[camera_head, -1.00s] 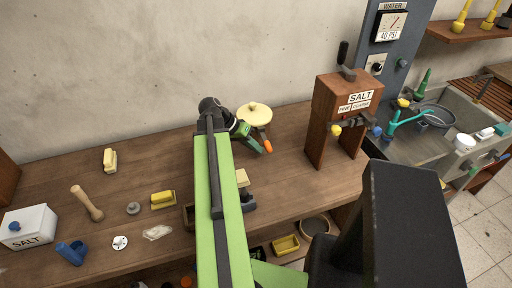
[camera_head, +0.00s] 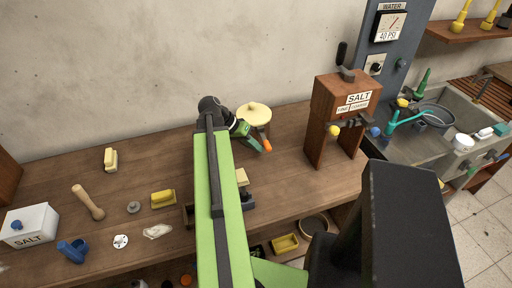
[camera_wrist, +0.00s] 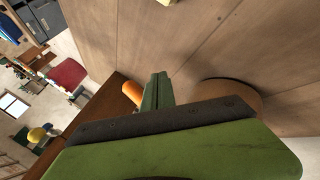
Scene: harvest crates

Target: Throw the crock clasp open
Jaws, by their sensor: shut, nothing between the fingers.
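The crock (camera_head: 254,114) stands on the wooden bench near the wall, with a pale cream lid on top. My arm and gripper cover its left and front side in the head view. A brown rounded part, likely of the crock (camera_wrist: 232,88), shows right of my fingers in the wrist view. An orange grip (camera_head: 266,145), likely the clasp's handle, sticks out at the crock's front; it also shows in the wrist view (camera_wrist: 132,92), just left of my fingers. My green gripper (camera_wrist: 158,88) is shut and empty close beside the orange grip. I cannot tell whether they touch. The clasp's hinge is hidden.
A brown wooden salt dispenser (camera_head: 335,110) stands right of the crock. A yellow block (camera_head: 163,199), a wooden masher (camera_head: 88,202) and a white salt box (camera_head: 30,226) lie to the left. A small pale block (camera_head: 242,177) is in front of the crock.

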